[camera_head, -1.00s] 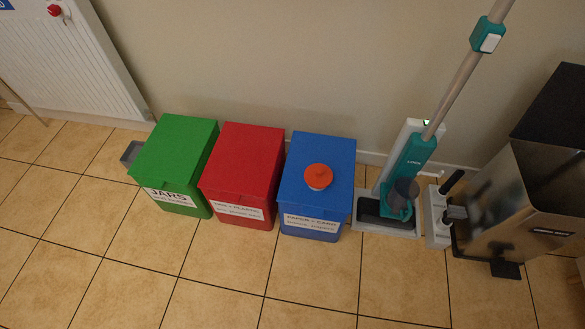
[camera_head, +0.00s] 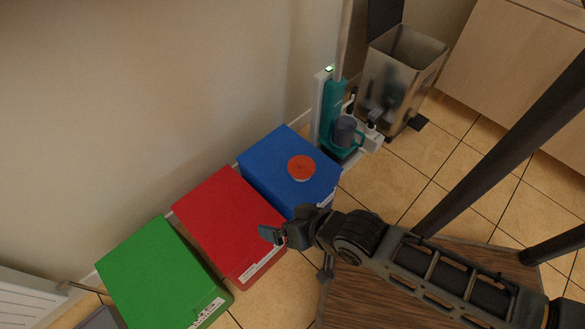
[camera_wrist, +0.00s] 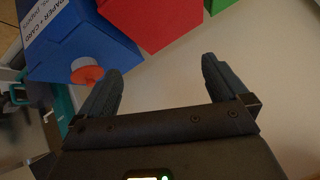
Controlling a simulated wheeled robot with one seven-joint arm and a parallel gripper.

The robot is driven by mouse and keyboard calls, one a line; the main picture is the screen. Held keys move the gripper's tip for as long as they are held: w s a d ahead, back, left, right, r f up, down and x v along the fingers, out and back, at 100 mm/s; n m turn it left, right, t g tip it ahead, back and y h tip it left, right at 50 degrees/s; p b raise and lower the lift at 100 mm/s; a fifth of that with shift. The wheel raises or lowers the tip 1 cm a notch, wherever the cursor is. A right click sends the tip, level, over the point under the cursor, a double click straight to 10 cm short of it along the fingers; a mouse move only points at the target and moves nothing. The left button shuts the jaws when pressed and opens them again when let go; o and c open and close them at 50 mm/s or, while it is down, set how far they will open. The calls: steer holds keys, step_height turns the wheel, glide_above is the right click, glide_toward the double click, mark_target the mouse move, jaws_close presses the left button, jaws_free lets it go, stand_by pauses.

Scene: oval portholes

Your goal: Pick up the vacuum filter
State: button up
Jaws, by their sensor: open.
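The vacuum filter (camera_head: 301,167), a small round piece with an orange top and a pale side, sits on the lid of the blue bin (camera_head: 270,150). In the wrist view the filter (camera_wrist: 86,74) shows beside the left finger, against the blue bin (camera_wrist: 75,40). My gripper (camera_head: 270,234) is open and empty. In the head view it is over the red bin's front edge, to the lower left of the filter and apart from it. In the wrist view both fingers of my gripper (camera_wrist: 161,66) show with nothing between them.
The red bin (camera_head: 225,215) and green bin (camera_head: 160,270) stand left of the blue one, along the wall. A teal upright vacuum (camera_head: 333,110) and a metal bin (camera_head: 405,65) stand to its right. A wooden surface (camera_head: 400,295) with dark bars fills the lower right.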

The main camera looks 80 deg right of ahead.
steer(key=w+d+f+m+g, duration=0.3)
steer(key=d+f+m, duration=0.1)
steer(key=d+f, duration=0.15)
steer(key=m+g+y+p, duration=0.1)
steer(key=m+g+y, duration=0.3)
steer(key=m, duration=0.6)
glide_above(302, 161)
steer(key=shift+w+f+g+h, duration=0.1)
steer(key=shift+f+g+h, duration=0.25)
steer(key=shift+g, duration=0.35)
steer(key=shift+f, duration=0.1)
step_height(302, 161, down, 7)
steer(key=b, duration=0.3)
steer(key=shift+f, duration=0.15)
steer(key=shift+c, duration=0.2)
steer(key=c, duration=0.7)
